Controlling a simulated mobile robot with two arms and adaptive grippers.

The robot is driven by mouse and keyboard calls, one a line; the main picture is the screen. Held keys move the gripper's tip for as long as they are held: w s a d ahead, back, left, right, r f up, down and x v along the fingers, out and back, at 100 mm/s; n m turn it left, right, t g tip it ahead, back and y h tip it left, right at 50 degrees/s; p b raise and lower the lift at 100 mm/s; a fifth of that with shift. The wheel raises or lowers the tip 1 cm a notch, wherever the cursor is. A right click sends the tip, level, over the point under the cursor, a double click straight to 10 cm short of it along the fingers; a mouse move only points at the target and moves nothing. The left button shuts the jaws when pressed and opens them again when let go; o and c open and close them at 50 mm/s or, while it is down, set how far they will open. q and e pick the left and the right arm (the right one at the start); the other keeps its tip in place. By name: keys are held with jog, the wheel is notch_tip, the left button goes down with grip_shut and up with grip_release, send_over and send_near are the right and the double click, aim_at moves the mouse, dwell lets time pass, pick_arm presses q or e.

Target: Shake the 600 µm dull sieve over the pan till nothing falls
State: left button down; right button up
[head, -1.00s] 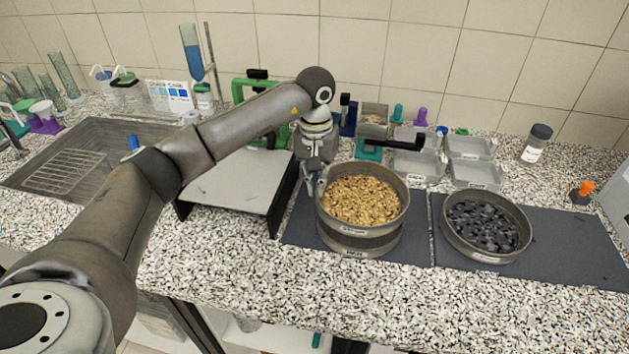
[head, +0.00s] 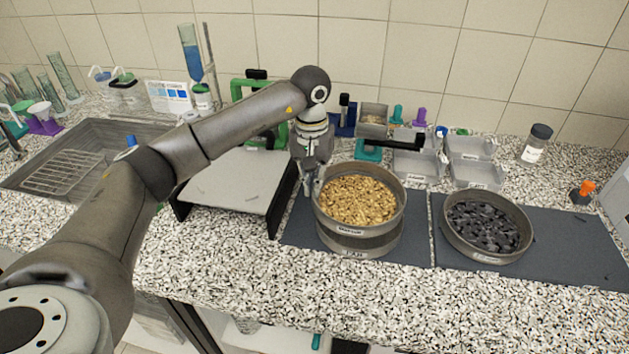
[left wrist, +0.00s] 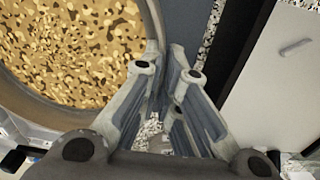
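A round metal sieve (head: 384,228) full of golden grains (head: 357,199) is above a second round metal vessel (head: 385,245), likely the pan, on the left dark mat. I cannot tell whether the two touch. Labels on both fronts are too small to read. My left gripper (head: 311,190) is at the sieve's left rim, its fingers pointing down and apparently closed on the wall. In the left wrist view, the fingers (left wrist: 168,78) stand beside the grain-filled sieve and partly cover its rim. The pan's inside is hidden. My right gripper is not in view.
Another round vessel (head: 462,246) with dark pieces stands on the right mat (head: 575,250). A pale-topped stand (head: 225,190) is close left of my gripper. Grey trays (head: 418,165) and a jar (head: 536,143) stand behind. The counter's front strip is clear.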

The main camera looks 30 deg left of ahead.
pick_arm(q)
jog(key=shift+w+d, duration=0.3)
jog(key=shift+d, duration=0.25)
jog(key=shift+w+d, duration=0.25)
jog(key=shift+d, duration=0.25)
jog(key=shift+s+a+b, duration=0.15)
jog(key=shift+s+a, duration=0.15)
jog(key=shift+a, duration=0.3)
jog(key=shift+s+a+b, duration=0.15)
jog(key=shift+s+a, duration=0.15)
jog(key=shift+a, duration=0.3)
jog(key=shift+w+d, duration=0.3)
jog(key=shift+d, duration=0.3)
jog(key=shift+w+d, duration=0.25)
jog(key=shift+d, duration=0.35)
jog(key=shift+s+a, duration=0.3)
jog(key=shift+a, duration=0.3)
jog(key=shift+s+a, duration=0.25)
jog(key=shift+a, duration=0.35)
jog(key=shift+d, duration=0.1)
